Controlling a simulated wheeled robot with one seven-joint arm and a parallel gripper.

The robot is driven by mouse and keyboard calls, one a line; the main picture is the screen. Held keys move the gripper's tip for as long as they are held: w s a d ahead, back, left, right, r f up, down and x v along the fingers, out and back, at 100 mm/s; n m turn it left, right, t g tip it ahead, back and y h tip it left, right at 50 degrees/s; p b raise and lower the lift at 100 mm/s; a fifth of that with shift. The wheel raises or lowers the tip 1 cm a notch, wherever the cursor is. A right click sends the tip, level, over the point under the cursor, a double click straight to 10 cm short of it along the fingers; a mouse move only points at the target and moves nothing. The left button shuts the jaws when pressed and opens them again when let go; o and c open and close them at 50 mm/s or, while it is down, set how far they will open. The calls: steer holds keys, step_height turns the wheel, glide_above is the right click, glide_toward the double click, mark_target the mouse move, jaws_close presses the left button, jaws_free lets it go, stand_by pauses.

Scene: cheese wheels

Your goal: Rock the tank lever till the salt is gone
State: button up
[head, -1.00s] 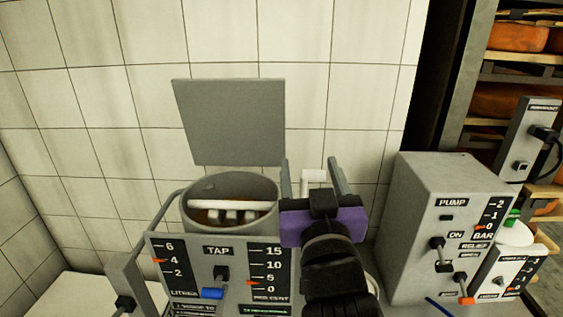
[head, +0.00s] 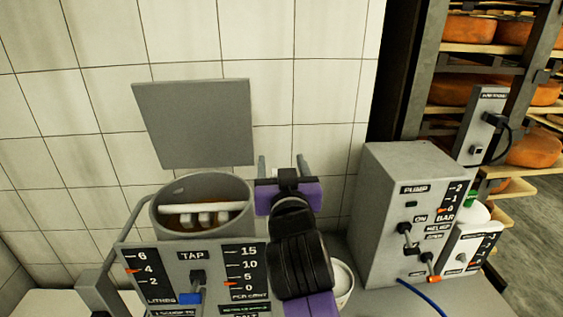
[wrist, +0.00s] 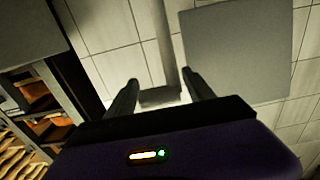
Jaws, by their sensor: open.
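The grey round tank (head: 203,226) stands at lower centre with its lid (head: 195,122) raised behind it. White bars show inside over brownish contents; I cannot make out loose salt. A grey bent bar (head: 122,240), possibly the lever, runs along the tank's left side to a dark block. On the front panel, the orange per cent pointer sits between 5 and 0. My purple gripper (head: 283,170) is open just right of the tank, clear of that bar. In the wrist view, its fingers (wrist: 160,82) straddle a grey upright piece (wrist: 152,40) in the picture; contact cannot be told.
A grey pump box (head: 385,220) with switches and a blue hose (head: 422,297) stands at right. A white bucket (head: 343,284) sits between it and my arm. Shelves of orange cheese wheels (head: 468,31) stand at the back right. A tiled wall closes the back.

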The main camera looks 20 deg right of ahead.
steer(key=shift+w, duration=0.1)
jaws_close()
steer(key=shift+d+r, duration=0.1)
stand_by(0.3)
